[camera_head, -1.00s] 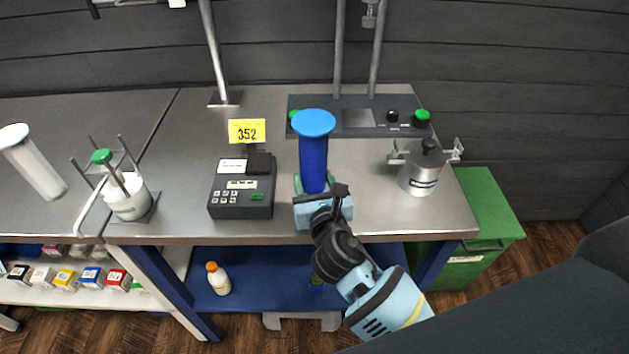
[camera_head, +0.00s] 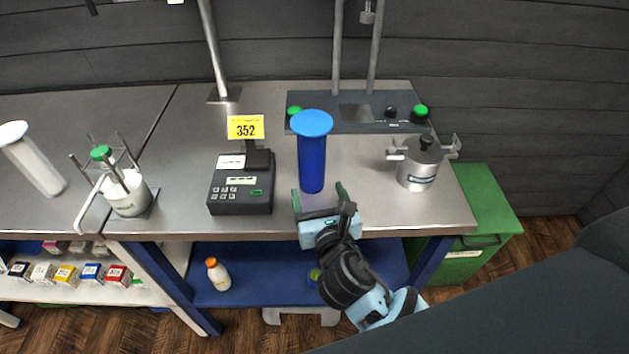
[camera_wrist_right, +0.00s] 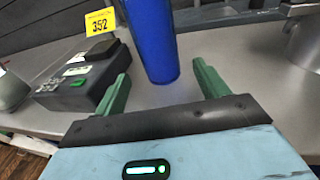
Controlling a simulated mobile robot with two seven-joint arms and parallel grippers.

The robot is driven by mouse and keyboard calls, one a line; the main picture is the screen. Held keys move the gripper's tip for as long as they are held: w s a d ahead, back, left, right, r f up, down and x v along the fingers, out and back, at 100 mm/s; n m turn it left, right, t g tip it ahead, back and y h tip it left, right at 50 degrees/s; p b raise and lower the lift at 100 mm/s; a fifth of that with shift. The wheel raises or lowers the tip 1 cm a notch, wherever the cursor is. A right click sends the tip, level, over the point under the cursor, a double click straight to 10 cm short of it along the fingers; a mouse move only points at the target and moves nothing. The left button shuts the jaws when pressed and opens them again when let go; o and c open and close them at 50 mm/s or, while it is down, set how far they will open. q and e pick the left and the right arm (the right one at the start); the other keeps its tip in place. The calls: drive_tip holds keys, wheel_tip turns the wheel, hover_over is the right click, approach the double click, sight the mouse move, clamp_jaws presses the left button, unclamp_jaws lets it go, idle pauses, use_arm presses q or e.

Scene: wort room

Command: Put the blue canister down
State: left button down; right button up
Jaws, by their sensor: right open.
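The blue canister (camera_head: 312,160), a tall cylinder with a wide lighter blue top, stands upright on the steel table (camera_head: 180,190). In the right wrist view the canister (camera_wrist_right: 152,40) stands just beyond the fingertips. My right gripper (camera_head: 318,190) is at the table's front edge. Its green fingers are open, with nothing between them, and the canister is in front of them, apart from them. The right gripper also shows in the right wrist view (camera_wrist_right: 162,82). My left gripper is not in view.
A black meter (camera_head: 240,192) with a yellow 352 sign (camera_head: 245,127) stands left of the canister. A metal pot (camera_head: 420,165) stands to the right. A dark control panel (camera_head: 357,113) lies behind. Bare table surrounds the canister's base.

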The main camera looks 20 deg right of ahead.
drive_tip(key=s+r, duration=0.1)
drive_tip(key=s, duration=0.5)
drive_tip(key=shift+a, duration=0.25)
